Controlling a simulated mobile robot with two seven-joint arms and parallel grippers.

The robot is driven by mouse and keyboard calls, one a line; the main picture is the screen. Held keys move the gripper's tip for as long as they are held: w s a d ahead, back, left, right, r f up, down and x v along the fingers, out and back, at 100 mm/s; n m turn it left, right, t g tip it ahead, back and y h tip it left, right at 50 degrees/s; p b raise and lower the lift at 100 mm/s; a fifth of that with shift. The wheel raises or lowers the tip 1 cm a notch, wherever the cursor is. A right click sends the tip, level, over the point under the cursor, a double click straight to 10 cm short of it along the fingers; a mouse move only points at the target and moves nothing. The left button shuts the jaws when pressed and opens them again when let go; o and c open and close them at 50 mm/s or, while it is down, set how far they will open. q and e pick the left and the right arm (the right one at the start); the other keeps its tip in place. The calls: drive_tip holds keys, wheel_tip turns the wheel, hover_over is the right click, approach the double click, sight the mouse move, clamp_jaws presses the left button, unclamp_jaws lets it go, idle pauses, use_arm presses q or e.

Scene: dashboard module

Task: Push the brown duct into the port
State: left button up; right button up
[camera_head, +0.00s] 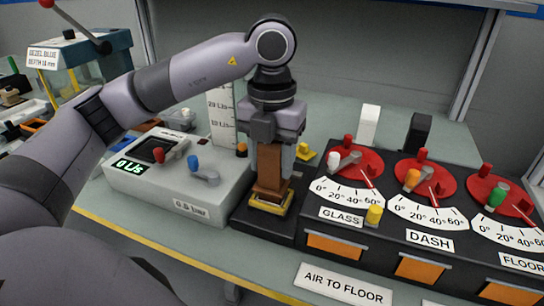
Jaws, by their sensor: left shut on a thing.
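The brown duct (270,172) stands upright between the fingers of my left gripper (269,158), which is shut on it. My left arm comes in from the left and the gripper points straight down. The duct's lower end meets the yellow-rimmed port (268,207) on a black base. I cannot tell how deep the duct sits in it, as the rim hides the end. My right gripper is not in view.
Left of the port is a grey unit (180,190) with a display and levers. Right of it, a black panel (400,244) carries red dials marked GLASS, DASH and FLOOR. A white block (369,124) and a black block (419,133) stand behind. An AIR TO FLOOR sign (343,286) is in front.

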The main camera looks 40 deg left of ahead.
use_arm(q)
drive_tip(key=shift+f+b, duration=0.7)
drive_tip(key=shift+f, duration=0.3)
drive_tip(key=o, duration=1.1)
drive_tip(key=shift+o, duration=0.2)
wheel_tip(320, 180, up, 6)
drive_tip(key=shift+f+p, duration=0.25)
drive_tip(key=shift+p, duration=0.15)
drive_tip(key=shift+r, duration=0.85)
